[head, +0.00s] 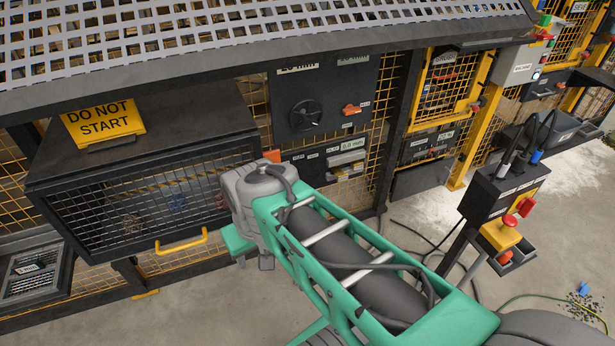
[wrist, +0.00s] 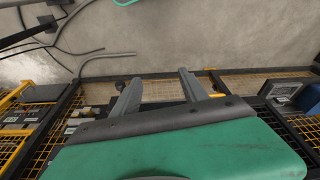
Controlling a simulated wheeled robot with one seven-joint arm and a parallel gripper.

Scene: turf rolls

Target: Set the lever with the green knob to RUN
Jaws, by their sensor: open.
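I cannot make out a lever with a green knob or a RUN mark in either view. A dark control post (head: 500,195) at the right of the head view carries black upright handles, a blue piece (head: 537,157) and small white labels too small to read. A small green piece (head: 545,20) shows at the far top right, but I cannot tell what it is. My gripper (wrist: 159,76) is open in the wrist view, its two grey fingers apart with nothing between them. In the head view my arm hides most of it.
A black mesh-fronted cabinet (head: 150,185) with a yellow handle stands at left, with a yellow DO NOT START sign (head: 103,120) on it. A dark panel with a rotary knob (head: 306,115) is behind my arm. Cables lie on the floor near the post.

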